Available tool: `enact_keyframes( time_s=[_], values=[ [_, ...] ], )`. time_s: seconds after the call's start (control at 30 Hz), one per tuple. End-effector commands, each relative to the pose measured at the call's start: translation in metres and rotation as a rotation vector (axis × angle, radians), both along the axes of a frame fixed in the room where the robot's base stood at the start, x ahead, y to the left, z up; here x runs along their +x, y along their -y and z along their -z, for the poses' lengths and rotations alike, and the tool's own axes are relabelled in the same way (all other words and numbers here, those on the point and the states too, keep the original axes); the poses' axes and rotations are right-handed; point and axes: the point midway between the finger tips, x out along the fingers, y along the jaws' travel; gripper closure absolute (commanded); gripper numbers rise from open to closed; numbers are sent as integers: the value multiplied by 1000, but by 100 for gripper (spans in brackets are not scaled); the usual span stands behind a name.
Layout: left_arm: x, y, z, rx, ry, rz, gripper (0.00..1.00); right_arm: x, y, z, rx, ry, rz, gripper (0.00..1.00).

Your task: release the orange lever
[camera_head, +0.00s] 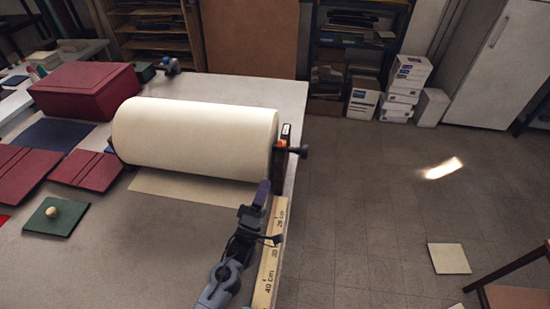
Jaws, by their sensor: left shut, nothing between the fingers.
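The small orange lever (282,143) sits at the right end of the large cream roll (195,135), on the dark end bracket (281,165). It is small in the head view and its exact position is hard to make out. A dark knob (301,151) sticks out to the right of it. My left gripper (263,184) is shut and empty, its fingers pointing away from me just below and to the left of the bracket, apart from the lever. My right gripper is not in view.
A wooden ruler (268,267) lies along the right edge of the table (160,260). Dark red covers (87,170), a red box (85,90) and a green square with a round knob (55,217) are on the left. The tiled floor (360,210) to the right is mostly open.

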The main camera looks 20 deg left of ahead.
Motion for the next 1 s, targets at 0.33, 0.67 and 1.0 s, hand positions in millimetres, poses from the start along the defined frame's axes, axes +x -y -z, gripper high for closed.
enact_keyframes(
  time_s=[0.33, 0.67, 1.0],
  values=[
    [14, 0, -9, 2, 2, 0, 100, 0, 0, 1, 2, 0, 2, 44],
    [56, 0, -36, 2, 2, 0, 100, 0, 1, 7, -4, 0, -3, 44],
    [82, 0, -53, 1, 1, 0, 100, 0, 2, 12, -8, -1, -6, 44]
  ],
)
